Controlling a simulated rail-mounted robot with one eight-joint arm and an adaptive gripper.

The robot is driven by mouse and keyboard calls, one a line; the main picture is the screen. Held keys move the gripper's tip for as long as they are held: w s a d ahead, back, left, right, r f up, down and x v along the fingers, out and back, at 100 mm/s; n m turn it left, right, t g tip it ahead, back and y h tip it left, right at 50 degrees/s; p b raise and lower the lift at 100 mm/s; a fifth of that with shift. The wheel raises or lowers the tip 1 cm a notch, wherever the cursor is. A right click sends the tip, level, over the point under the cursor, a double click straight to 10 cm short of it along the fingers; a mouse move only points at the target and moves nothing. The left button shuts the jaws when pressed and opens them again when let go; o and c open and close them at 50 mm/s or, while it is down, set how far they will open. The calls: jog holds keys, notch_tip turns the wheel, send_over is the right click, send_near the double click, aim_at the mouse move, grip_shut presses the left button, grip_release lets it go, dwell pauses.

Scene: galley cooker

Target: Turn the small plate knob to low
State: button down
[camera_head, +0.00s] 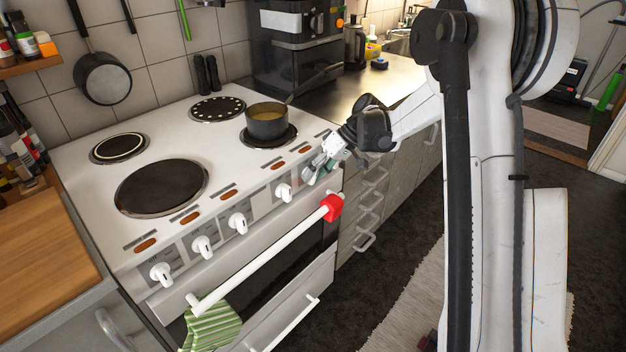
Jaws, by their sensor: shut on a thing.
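The white cooker (75,190) has a row of white knobs on its sloping front panel. Four are in plain view: a far left knob (161,273), a second knob (202,246), a third knob (238,222) and a fourth knob (284,192). My gripper (313,174) reaches down to the right end of this row and is shut on the rightmost knob. Its fingers hide that knob, so its pointer and setting cannot be seen. The panel markings are too small to read, so I cannot tell which knob belongs to which plate.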

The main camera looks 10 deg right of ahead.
jog(key=shift+w+g+y+b, duration=0.1)
jog(key=shift+g+y+b, duration=0.45)
jog(key=shift+y, duration=0.35)
jog(key=c, duration=1.6)
grip_release()
jog(key=v, duration=1.2)
jog(key=shift+d, duration=0.15)
jog(key=shift+m, duration=0.3)
